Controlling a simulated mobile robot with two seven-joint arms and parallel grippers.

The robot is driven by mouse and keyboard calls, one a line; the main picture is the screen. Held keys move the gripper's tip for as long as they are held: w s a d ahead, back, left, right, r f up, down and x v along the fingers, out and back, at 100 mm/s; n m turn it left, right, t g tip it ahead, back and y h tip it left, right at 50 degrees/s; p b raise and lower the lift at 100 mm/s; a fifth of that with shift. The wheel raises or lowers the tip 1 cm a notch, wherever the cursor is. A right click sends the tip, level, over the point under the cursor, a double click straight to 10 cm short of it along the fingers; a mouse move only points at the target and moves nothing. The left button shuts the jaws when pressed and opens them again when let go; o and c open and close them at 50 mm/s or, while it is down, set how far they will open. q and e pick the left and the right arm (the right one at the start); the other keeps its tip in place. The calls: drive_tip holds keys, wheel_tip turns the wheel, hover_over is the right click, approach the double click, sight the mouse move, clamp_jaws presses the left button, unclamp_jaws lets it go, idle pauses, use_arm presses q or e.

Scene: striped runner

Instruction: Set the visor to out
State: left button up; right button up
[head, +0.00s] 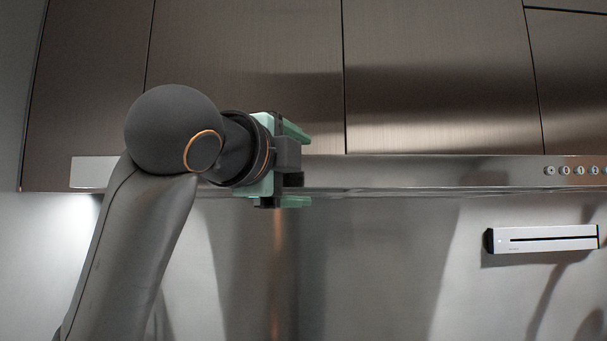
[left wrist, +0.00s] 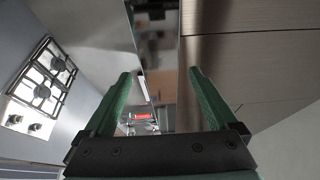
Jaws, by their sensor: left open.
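The visor (head: 420,171) is the long metal front strip of the range hood under the upper cabinets, running across the head view. My left gripper (head: 302,166) is in front of it, left of centre, with one green finger at the strip's upper side and one at its lower side. In the left wrist view the two green fingers (left wrist: 159,74) are apart with nothing held. A shiny, reflective strip, seemingly the visor (left wrist: 157,50), runs between and beyond them. I cannot tell whether the fingers touch it. My right gripper is not in view.
Brown metal cabinets (head: 440,75) are directly above the strip. Round buttons (head: 578,170) sit at its right end. A white slotted wall unit (head: 542,239) hangs lower right. A gas hob (left wrist: 42,83) shows at left in the wrist view.

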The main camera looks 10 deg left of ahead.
use_arm(q)
drive_tip(key=s+a+b, duration=0.2)
drive_tip(key=s, duration=0.8)
drive_tip(key=shift+s, duration=0.25)
